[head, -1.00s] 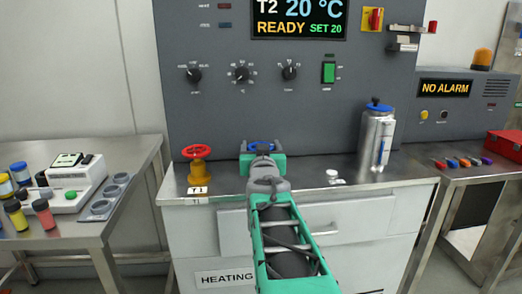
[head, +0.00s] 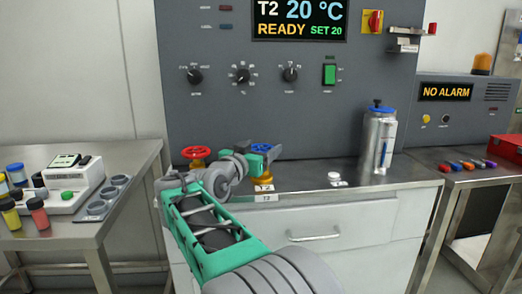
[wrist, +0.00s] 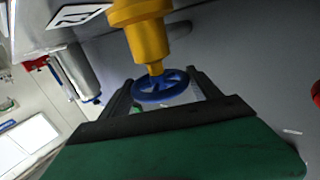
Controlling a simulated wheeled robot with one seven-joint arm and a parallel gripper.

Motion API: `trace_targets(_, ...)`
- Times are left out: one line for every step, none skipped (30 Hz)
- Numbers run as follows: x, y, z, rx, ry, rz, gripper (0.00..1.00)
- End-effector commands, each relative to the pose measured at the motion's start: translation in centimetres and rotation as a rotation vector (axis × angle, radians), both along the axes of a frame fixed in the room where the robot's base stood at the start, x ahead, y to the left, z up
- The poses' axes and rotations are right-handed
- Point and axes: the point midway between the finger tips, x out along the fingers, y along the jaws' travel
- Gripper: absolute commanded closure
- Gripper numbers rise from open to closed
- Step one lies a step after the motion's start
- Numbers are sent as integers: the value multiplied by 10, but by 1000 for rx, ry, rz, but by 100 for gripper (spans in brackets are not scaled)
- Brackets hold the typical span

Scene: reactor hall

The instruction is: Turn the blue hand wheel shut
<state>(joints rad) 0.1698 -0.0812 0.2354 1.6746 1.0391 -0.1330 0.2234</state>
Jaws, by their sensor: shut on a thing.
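The blue hand wheel (head: 262,148) sits on a yellow valve body (head: 263,178) on the steel bench, behind a T2 label. In the wrist view the blue wheel (wrist: 161,86) lies between the two dark fingers of my gripper (wrist: 158,88), with the yellow body (wrist: 147,40) beyond it. In the head view my gripper (head: 262,155) reaches the wheel from the left. It is shut on the wheel's rim. My own arm and gripper hide part of the wheel in the head view.
A red hand wheel (head: 196,152) stands to the left, partly behind my arm. A steel flask (head: 378,140) with a blue lid stands to the right. A small white object (head: 334,178) lies between. The grey panel (head: 290,110) rises close behind.

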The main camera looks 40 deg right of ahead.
Motion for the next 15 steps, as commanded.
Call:
trace_targets(1, 0, 0, -1, 2, 1, 68)
trace_targets(1, 0, 0, -1, 2, 1, 68)
trace_targets(1, 0, 0, -1, 2, 1, 68)
trace_targets(1, 0, 0, -1, 2, 1, 68)
trace_targets(1, 0, 0, -1, 3, 1, 68)
trace_targets(1, 0, 0, -1, 3, 1, 68)
trace_targets(1, 0, 0, -1, 3, 1, 68)
trace_targets(1, 0, 0, -1, 3, 1, 68)
trace_targets(1, 0, 0, -1, 3, 1, 25)
trace_targets(1, 0, 0, -1, 3, 1, 23)
trace_targets(0, 0, 0, -1, 3, 1, 20)
trace_targets(0, 0, 0, -1, 3, 1, 17)
trace_targets(0, 0, 0, -1, 3, 1, 15)
trace_targets(0, 0, 0, -1, 3, 1, 12)
trace_targets(0, 0, 0, -1, 2, 1, 9)
